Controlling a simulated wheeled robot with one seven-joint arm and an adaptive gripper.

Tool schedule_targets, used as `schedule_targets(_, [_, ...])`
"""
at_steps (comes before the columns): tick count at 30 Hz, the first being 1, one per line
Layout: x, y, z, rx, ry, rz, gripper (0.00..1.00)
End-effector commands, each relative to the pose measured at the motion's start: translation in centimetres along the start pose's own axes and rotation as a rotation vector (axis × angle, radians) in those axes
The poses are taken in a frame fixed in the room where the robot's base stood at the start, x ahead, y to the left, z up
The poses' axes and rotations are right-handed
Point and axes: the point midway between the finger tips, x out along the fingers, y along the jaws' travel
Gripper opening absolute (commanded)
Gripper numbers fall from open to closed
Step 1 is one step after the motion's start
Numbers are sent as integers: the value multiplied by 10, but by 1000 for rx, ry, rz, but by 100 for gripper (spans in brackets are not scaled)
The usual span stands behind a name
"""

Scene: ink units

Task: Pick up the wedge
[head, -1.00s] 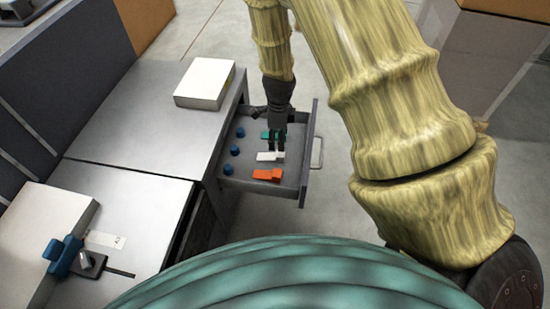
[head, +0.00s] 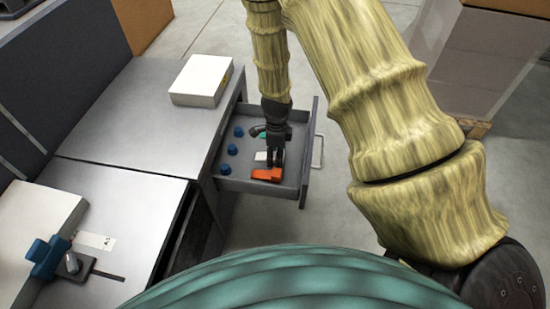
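An orange wedge (head: 265,175) lies in the open grey drawer (head: 235,184), near its front end in the head view. A white wedge (head: 261,156) lies just behind it, and a green wedge (head: 263,135) lies further back, mostly hidden by my gripper. My gripper (head: 275,164) points down into the drawer, with its fingertips at the far edge of the orange wedge and right of the white one. The fingers look parted with nothing between them. Whether they touch the orange wedge cannot be told.
Several small blue knob-like pieces (head: 233,149) line the drawer's left side. The drawer's walls and handle (head: 318,151) surround my gripper. A white box (head: 201,80) sits on the grey cabinet top (head: 135,118). A blue clamp-like device (head: 48,258) stands at lower left.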

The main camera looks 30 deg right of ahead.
Motion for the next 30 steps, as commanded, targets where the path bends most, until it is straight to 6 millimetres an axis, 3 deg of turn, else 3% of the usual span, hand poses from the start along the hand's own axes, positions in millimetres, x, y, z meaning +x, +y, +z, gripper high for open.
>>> schedule_targets(4, [-1, 0, 0, 0, 0, 0, 54])
schedule_targets(12, [-1, 0, 0, 0, 0, 0, 8])
schedule_targets(22, [-7, 0, 0, 0, -1, -1, 7])
schedule_targets(30, [-50, -1, 0, 0, 0, -2, 7])
